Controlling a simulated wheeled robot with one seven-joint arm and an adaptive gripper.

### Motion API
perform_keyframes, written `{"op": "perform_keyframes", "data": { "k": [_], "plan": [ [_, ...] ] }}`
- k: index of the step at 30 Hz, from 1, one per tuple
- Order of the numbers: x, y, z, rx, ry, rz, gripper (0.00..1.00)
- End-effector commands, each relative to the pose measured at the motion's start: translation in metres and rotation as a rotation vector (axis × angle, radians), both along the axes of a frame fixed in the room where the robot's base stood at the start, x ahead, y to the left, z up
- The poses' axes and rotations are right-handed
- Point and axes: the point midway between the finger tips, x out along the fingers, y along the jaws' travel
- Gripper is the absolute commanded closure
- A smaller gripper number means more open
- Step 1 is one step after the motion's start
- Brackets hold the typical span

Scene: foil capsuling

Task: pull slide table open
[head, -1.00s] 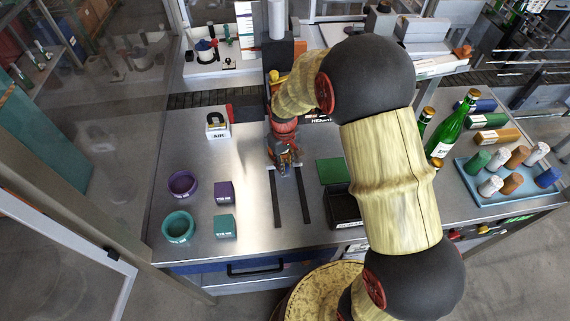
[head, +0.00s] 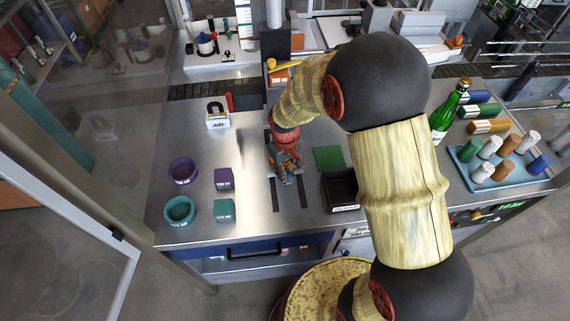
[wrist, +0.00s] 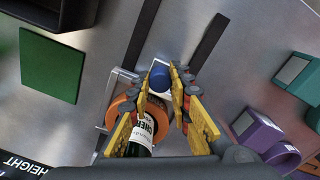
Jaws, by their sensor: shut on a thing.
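The slide table sits on two dark rails (head: 274,194) in the steel worktop. In the wrist view its metal carriage (wrist: 121,84) carries an orange ring (wrist: 128,102) with a green bottle (wrist: 142,138) in it. A blue knob (wrist: 159,76) on a pale mount is at the carriage's front. My gripper (head: 288,176) is over the rails in the head view. In the wrist view my gripper (wrist: 163,78) has its yellow fingers shut on the blue knob. The fingers hide part of the bottle and carriage, and my arm hides much of the worktop's right side.
Purple (head: 183,171) and teal (head: 179,211) bowls and matching boxes stand left of the rails. A green square (head: 329,157) and black bin (head: 341,189) are close on the right. The rails' front stretch is clear. A blue tray (head: 512,180) of capsules is far right.

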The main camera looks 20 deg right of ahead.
Motion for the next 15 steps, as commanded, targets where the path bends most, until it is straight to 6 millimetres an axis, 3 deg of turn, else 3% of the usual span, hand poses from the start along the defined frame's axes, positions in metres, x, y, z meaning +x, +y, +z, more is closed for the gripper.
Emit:
{"op": "perform_keyframes", "data": {
  "k": [6, 15],
  "plan": [
    [-0.040, 0.009, 0.002, 0.001, 0.001, 0.002, 1.00],
    [-0.082, 0.017, 0.001, 0.001, 0.001, 0.002, 1.00]
  ]
}}
